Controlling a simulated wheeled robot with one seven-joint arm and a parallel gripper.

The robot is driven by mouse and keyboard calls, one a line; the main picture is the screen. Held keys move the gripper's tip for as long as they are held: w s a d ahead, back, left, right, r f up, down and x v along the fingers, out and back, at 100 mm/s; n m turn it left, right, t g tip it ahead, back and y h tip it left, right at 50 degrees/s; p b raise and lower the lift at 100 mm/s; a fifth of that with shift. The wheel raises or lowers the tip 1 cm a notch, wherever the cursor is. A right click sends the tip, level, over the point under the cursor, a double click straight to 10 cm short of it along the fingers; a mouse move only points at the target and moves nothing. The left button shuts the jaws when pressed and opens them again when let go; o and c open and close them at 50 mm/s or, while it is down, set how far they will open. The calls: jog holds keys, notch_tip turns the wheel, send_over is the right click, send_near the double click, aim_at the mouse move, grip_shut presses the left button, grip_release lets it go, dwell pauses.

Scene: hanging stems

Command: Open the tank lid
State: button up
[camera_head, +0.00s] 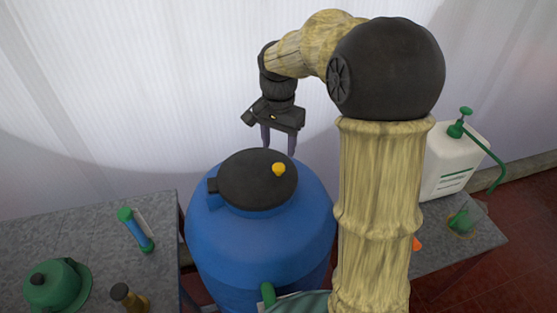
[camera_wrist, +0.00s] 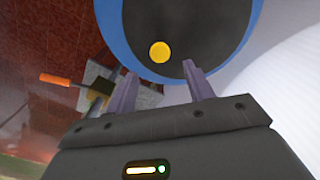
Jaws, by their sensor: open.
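The tank (camera_head: 258,245) is a large blue drum standing between two grey tables. Its round black lid (camera_head: 250,180) lies shut on top, with a yellow knob (camera_head: 279,169) near the right edge and what looks like a hinge block at the left. My gripper (camera_head: 278,150) is above and behind the lid, fingers pointing down, open and empty. In the wrist view the lid (camera_wrist: 200,30) and the yellow knob (camera_wrist: 159,52) show just beyond the two open fingers (camera_wrist: 158,80). The knob lies roughly between the fingers in that view, not touching them.
The left table (camera_head: 80,225) holds a green lidded pot (camera_head: 57,284), a green-and-blue tube (camera_head: 136,230) and a dark-capped bottle (camera_head: 130,298). A white sprayer (camera_head: 452,165) with a green hose stands at right. A pale wall (camera_head: 120,90) rises behind the tank.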

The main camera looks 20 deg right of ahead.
aim_at(279, 166)
notch_tip(279, 166, down, 7)
jog(key=shift+r+p, duration=0.1)
jog(key=shift+p, duration=0.4)
grip_shut()
jog(key=shift+r, duration=0.2)
